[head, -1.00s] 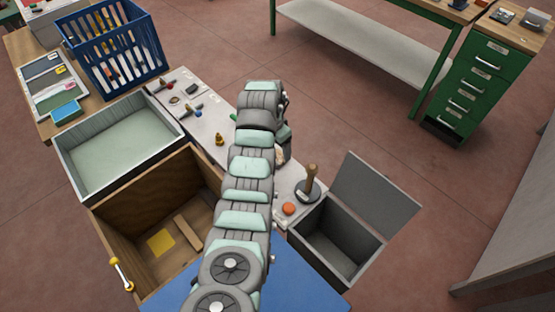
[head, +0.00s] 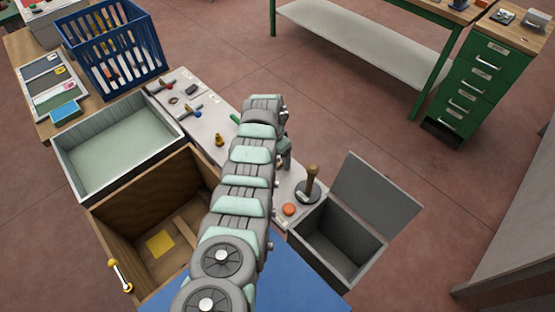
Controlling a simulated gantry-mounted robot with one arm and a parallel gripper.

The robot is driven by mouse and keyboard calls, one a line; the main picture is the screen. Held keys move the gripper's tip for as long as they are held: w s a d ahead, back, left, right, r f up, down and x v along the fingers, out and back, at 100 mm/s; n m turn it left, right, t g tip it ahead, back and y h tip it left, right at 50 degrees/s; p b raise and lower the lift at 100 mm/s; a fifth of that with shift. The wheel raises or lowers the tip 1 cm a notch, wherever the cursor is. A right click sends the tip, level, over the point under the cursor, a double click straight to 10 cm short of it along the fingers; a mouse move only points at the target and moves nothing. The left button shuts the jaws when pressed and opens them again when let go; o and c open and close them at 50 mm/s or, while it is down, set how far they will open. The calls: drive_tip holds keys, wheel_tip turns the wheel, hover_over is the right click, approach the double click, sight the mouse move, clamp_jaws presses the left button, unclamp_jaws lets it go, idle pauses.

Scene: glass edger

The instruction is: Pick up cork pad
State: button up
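My arm reaches from the bottom middle up over the pale bench strip (head: 225,148). Its end bends down near the strip, right of a small brass-coloured piece (head: 219,139). My gripper (head: 284,163) shows only in part beside the arm; its fingertips are too small and covered to tell open from shut. I cannot clearly make out a cork pad. It may be hidden behind my arm. A flat yellow square (head: 160,243) lies in the open wooden box (head: 150,193).
A grey open bin (head: 345,243) with raised lid, a dark round base with a wooden handle (head: 309,186) and an orange disc (head: 289,209) stand right of my arm. A pale green tray (head: 115,145) and a blue crate (head: 112,48) stand left.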

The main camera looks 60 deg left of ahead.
drive_tip(key=c, duration=1.4)
drive_tip(key=shift+r, duration=0.1)
